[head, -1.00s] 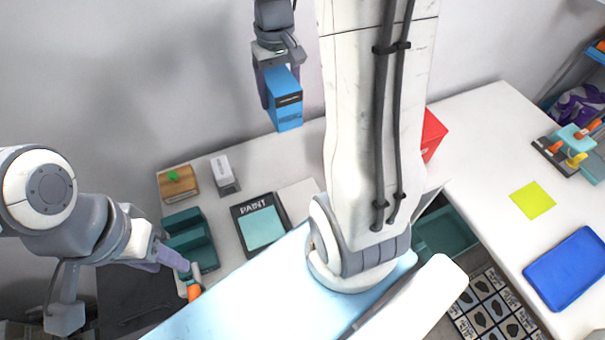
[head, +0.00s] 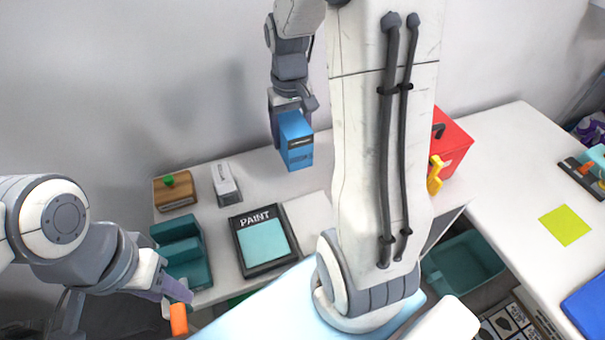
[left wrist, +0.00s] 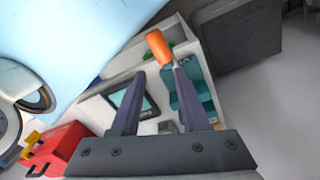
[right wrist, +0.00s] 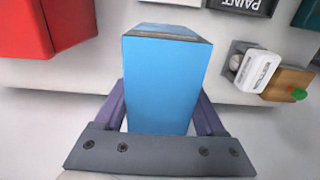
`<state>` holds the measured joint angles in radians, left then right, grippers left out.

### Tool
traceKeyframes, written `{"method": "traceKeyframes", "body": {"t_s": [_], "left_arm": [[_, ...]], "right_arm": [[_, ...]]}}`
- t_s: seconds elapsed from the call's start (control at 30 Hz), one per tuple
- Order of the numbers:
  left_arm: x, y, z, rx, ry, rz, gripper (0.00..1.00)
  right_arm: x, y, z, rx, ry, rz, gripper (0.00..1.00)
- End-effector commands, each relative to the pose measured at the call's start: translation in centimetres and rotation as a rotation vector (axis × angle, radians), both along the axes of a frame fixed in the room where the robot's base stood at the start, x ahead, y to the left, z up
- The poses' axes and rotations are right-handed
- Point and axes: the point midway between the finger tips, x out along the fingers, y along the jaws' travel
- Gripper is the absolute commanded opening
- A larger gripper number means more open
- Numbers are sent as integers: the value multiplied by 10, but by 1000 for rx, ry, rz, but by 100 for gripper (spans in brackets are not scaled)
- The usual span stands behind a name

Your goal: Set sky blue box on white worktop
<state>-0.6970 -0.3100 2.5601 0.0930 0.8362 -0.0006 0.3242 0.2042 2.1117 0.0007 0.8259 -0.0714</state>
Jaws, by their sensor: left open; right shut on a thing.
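The sky blue box (head: 296,140) is held by my right gripper (head: 290,114) near the back wall, above the rear of the white worktop (head: 216,232). In the right wrist view the box (right wrist: 160,85) stands between the two fingers, which are shut on it. Worktop shows beyond it, so the box appears raised. My left gripper (head: 182,294) is low at the left, by the front of the worktop. In the left wrist view its fingers (left wrist: 160,88) are apart, with nothing clearly gripped between them.
A paint tray (head: 263,242), teal organizer (head: 183,250), wooden block (head: 175,190), white-and-grey item (head: 226,184) and red box (head: 452,146) stand on the worktop. An orange-handled tool (head: 178,318) is near my left gripper. A yellow sheet (head: 565,226) lies right. My arm hides the middle.

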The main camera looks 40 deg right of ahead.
Motion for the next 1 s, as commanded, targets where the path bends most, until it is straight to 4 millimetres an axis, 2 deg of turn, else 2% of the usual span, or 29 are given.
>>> {"method": "traceKeyframes", "body": {"t_s": [0.1, 0.5, 0.97, 1.0], "left_arm": [[0, 0, 1, 0, 0, 0, 45], [0, 0, 0, 0, 0, 0, 45], [0, 0, -3, 0, 0, 0, 45], [0, 0, -2, 0, 0, 0, 45]], "right_arm": [[-1, 0, -22, 1, 4, 0, 0], [0, 0, -70, 1, 3, 0, 0], [0, 0, -79, 0, -1, 0, 0], [0, 0, -78, 0, -1, 0, 88]]}}
